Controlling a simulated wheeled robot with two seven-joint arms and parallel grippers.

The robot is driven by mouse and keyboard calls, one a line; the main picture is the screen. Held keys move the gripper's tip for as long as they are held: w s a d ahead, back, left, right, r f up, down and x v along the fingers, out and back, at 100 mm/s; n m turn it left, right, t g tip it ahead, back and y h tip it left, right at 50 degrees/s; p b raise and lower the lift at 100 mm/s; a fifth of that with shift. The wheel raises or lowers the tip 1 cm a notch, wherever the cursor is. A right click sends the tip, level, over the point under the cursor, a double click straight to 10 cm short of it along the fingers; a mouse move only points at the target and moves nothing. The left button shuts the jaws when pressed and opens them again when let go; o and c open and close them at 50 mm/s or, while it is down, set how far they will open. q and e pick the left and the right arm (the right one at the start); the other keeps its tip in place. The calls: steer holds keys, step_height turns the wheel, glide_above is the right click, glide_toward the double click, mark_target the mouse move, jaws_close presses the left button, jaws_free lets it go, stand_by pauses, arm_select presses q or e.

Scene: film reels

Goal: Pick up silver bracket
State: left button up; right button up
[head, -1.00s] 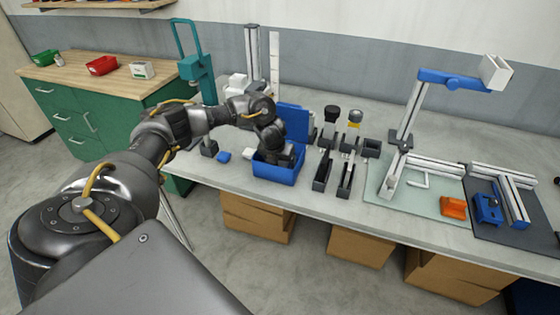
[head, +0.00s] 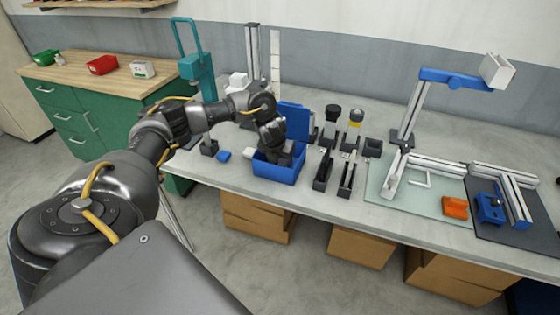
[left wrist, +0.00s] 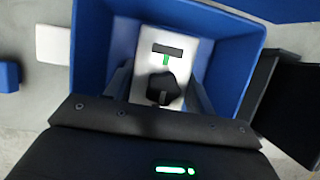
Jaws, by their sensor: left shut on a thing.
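My left gripper (head: 276,152) reaches down into the blue open bin (head: 290,178) on the bench. In the left wrist view, the gripper (left wrist: 160,82) has its fingers on both sides of a pale piece (left wrist: 150,50) inside the bin (left wrist: 88,40). The piece has a dark knob and a dark bar with a green strip on it. The fingers are shut on it. I cannot tell whether it is the silver bracket. A thin silver U-shaped piece (head: 427,182) lies on the pale green mat (head: 440,200). My right gripper is not in view.
Black holders (head: 322,178) stand right of the bin, with dark and yellow-banded pieces (head: 355,117) behind. A blue upright panel (head: 297,120) is behind the bin. Right are aluminium profiles (head: 434,165), an orange block (head: 455,207) and a blue clamp (head: 490,208). The front right bench strip is clear.

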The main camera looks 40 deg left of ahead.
arm_select(q)
step_height(320, 180, up, 5)
steer(key=shift+w+f, duration=0.1)
step_height(320, 180, up, 6)
steer(key=shift+r+p, duration=0.1)
steer(key=shift+p, duration=0.65)
steer(key=s+d+p, duration=0.1)
steer(key=s+d, duration=0.2)
steer(key=s, duration=0.6)
steer(key=s+d+p, duration=0.2)
steer(key=s+d, duration=0.1)
steer(key=s, duration=0.6)
steer(key=shift+s+d+f, duration=0.25)
steer(key=shift+s, duration=0.1)
